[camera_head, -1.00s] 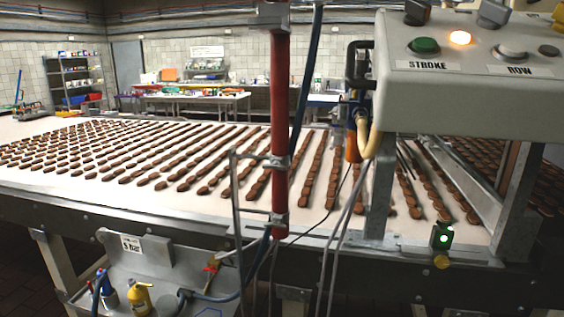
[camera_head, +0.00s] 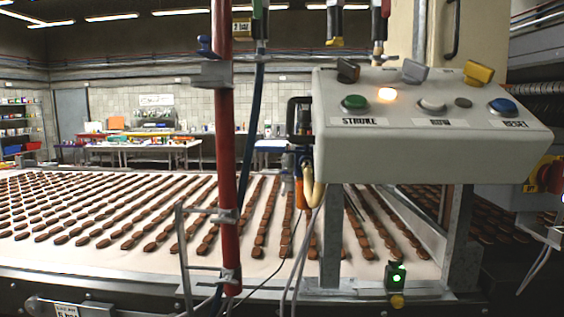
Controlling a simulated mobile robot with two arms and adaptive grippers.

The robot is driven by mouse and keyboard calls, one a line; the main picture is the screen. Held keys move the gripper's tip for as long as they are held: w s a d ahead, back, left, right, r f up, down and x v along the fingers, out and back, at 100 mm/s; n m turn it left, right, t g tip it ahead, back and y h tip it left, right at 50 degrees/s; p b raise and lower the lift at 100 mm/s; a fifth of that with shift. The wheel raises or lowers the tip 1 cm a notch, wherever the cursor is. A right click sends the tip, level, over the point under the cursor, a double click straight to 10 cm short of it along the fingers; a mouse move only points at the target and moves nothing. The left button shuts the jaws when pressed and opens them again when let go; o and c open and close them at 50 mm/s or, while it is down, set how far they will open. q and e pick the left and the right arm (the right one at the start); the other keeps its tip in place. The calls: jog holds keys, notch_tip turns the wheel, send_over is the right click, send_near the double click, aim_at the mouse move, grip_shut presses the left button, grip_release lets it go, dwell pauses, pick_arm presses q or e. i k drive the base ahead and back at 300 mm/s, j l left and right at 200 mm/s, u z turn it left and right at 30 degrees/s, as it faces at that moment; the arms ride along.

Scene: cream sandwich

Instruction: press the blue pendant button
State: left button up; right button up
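A cream control box (camera_head: 400,158) stands on grey metal legs over the conveyor, in the right half of the head view. A round blue button (camera_head: 502,105) sits at the right end of its sloped top, above a label that seems to read RESET. To its left on the panel are a green button (camera_head: 354,102) labelled STROKE, a lit amber lamp (camera_head: 387,94), a white button (camera_head: 432,104) and a small dark button (camera_head: 463,102). Nothing covers the blue button. Neither of my grippers is in view.
Black, grey and yellow (camera_head: 478,72) levers rise along the panel's back edge. A red vertical post (camera_head: 225,150) with hoses stands left of the box. The white conveyor (camera_head: 50,258) carries rows of brown biscuits. A green-lit switch (camera_head: 396,274) sits below the box.

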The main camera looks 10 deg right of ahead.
aim_at(506, 105)
jog(key=i+j+z, duration=0.15)
jog(key=z, duration=0.3)
jog(key=i+j+z, duration=0.1)
jog(key=j+z, duration=0.35)
